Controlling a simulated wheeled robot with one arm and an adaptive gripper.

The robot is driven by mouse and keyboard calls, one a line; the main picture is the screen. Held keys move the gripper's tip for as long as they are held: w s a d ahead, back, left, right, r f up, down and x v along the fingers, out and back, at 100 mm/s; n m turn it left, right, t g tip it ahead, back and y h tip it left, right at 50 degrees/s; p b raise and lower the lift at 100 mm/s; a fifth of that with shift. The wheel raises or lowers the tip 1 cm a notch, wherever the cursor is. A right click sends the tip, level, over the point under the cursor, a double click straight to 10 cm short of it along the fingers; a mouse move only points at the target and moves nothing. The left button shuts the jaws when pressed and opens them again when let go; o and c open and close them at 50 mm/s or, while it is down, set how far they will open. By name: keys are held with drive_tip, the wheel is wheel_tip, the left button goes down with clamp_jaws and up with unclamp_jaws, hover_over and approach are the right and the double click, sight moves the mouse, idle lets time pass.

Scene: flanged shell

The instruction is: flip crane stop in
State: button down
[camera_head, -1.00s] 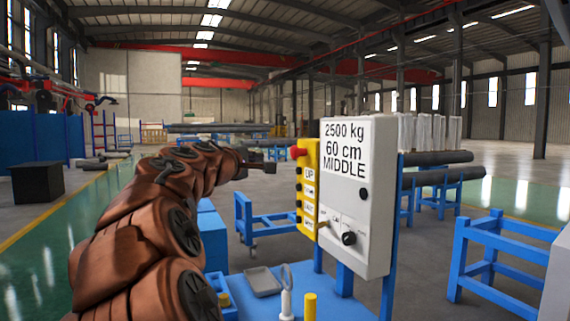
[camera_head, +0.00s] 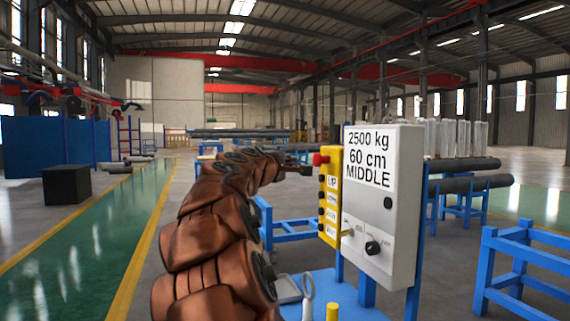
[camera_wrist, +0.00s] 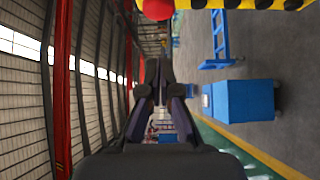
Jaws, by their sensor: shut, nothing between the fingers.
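A yellow control pendant (camera_head: 330,196) with a red round button (camera_head: 320,159) at its top stands at the left side of a white box (camera_head: 382,200). The pendant has several labelled black buttons below. My gripper (camera_head: 307,171) is shut and empty, just left of the pendant and slightly below the red button in the head view. I cannot tell whether it touches. In the wrist view the shut fingers (camera_wrist: 158,70) point up the picture, and the red button (camera_wrist: 157,9) is beyond their tips at the top edge, beside the yellow pendant (camera_wrist: 240,4).
Blue frames (camera_head: 505,265) stand at the right. A blue cabinet (camera_wrist: 238,100) shows in the wrist view. Green floor lies open at the left.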

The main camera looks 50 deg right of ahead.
sight(313, 159)
drive_tip(key=shift+s+d, duration=0.3)
drive_tip(key=shift+d, duration=0.75)
drive_tip(key=shift+s+d, duration=0.25)
drive_tip(key=shift+d, duration=0.85)
drive_tip(key=shift+s+d, duration=0.3)
drive_tip(key=shift+d, duration=0.75)
